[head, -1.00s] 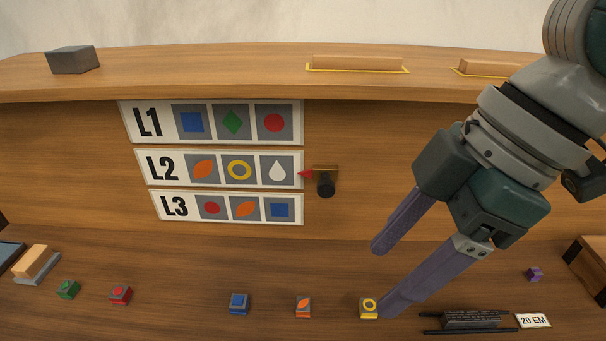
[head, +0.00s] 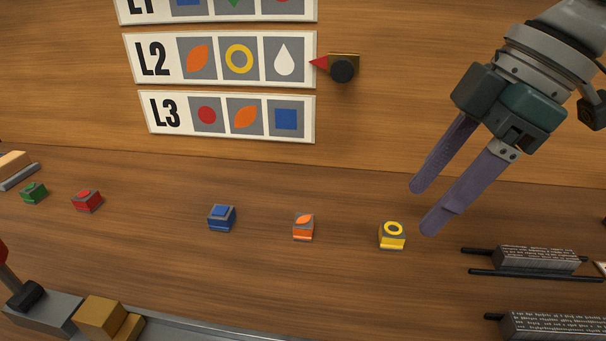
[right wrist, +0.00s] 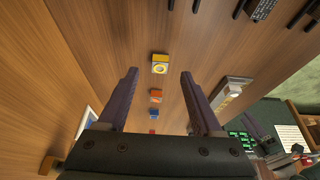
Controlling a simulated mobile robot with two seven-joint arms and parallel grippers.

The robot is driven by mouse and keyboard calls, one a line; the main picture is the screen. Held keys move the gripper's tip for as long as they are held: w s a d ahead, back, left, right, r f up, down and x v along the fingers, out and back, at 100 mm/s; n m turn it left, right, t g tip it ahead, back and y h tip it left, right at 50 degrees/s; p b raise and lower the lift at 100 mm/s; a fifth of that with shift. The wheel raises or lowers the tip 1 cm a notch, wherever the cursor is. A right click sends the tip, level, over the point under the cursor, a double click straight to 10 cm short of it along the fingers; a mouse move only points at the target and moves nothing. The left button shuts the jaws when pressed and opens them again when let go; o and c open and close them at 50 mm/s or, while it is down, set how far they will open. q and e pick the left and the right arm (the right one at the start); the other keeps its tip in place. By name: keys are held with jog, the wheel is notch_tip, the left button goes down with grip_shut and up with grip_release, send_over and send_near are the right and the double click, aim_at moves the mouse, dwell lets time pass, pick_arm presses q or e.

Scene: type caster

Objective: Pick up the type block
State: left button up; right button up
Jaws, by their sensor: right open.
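Several type blocks stand in a loose row on the wooden table. A yellow-ring block (head: 392,236) is nearest my right gripper, with an orange leaf block (head: 303,227), a blue square block (head: 222,217), a red block (head: 87,201) and a green block (head: 33,192) to its left. My right gripper (head: 420,208) is open and empty, above and just right of the yellow-ring block in the head view. In the right wrist view, the yellow-ring block (right wrist: 160,64) lies ahead between the open fingers (right wrist: 158,73), apart from them. My left gripper is not in view.
Label boards L2 (head: 220,60) and L3 (head: 228,116) hang on the back panel, with a red pointer (head: 319,63) at L2. Dark text slugs on rails (head: 538,258) lie at the right. A metal device with a brass block (head: 104,315) is at front left.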

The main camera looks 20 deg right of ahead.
aim_at(400, 228)
jog(key=x, duration=0.5)
jog(key=shift+b, duration=0.3)
jog(key=shift+r, duration=0.1)
grip_shut()
